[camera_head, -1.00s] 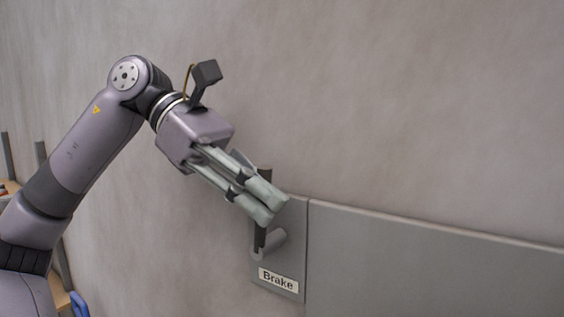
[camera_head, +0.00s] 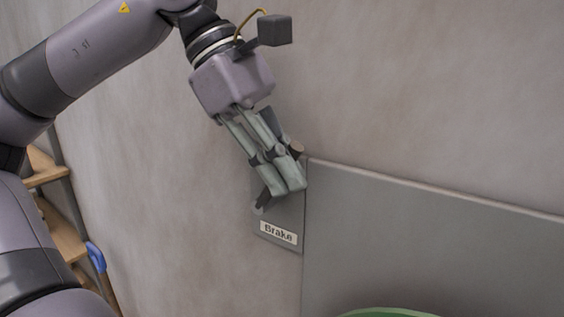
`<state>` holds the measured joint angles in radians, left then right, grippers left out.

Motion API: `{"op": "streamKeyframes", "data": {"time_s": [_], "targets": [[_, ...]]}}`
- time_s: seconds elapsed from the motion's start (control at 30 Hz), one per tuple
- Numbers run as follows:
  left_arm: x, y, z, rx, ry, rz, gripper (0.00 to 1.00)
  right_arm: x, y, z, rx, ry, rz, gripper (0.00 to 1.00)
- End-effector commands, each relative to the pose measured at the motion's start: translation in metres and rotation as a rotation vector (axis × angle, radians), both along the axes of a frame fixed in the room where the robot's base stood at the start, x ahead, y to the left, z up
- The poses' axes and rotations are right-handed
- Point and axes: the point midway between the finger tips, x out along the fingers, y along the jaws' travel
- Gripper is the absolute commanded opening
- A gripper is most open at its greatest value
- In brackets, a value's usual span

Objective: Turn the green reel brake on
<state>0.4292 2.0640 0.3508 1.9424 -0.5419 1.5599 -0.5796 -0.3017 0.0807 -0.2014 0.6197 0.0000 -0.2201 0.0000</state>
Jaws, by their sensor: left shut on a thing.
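The brake's dark lever (camera_head: 266,196) is mounted on a grey plate (camera_head: 287,219) on the wall, above a white label (camera_head: 278,233) reading "Brake". My left gripper (camera_head: 288,182) comes from above and is shut on the lever. The fingers hide the lever's middle; a dark end shows at the upper right of the fingers and a lower part shows at their left, so the lever looks tilted to the right. My right gripper is not in view.
A wide grey panel (camera_head: 430,235) adjoins the plate on the right. The rim of a green round thing (camera_head: 390,312) shows at the bottom edge. Wooden shelving (camera_head: 62,235) with a blue item (camera_head: 96,256) stands at the left. The wall above is bare.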

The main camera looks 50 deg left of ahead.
Motion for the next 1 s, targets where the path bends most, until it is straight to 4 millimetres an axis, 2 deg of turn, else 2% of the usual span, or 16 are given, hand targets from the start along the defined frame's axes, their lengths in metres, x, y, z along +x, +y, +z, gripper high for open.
{"op": "streamKeyframes", "data": {"time_s": [0.23,0.27,0.57,0.87,1.0], "targets": [[0.0,0.0,0.0,0.004,0.0,-0.001,0.0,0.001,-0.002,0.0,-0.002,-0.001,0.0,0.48],[0.0,0.0,0.0,0.004,0.0,-0.001,0.14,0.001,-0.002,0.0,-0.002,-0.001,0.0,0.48],[0.0,0.0,0.0,0.002,0.0,-0.001,0.33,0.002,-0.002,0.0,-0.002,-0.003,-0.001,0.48],[0.0,0.001,0.001,0.001,0.0,0.001,0.33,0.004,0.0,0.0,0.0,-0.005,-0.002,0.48],[-0.003,0.007,0.013,0.002,-0.002,0.004,0.33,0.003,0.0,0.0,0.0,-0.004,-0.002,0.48]]}}
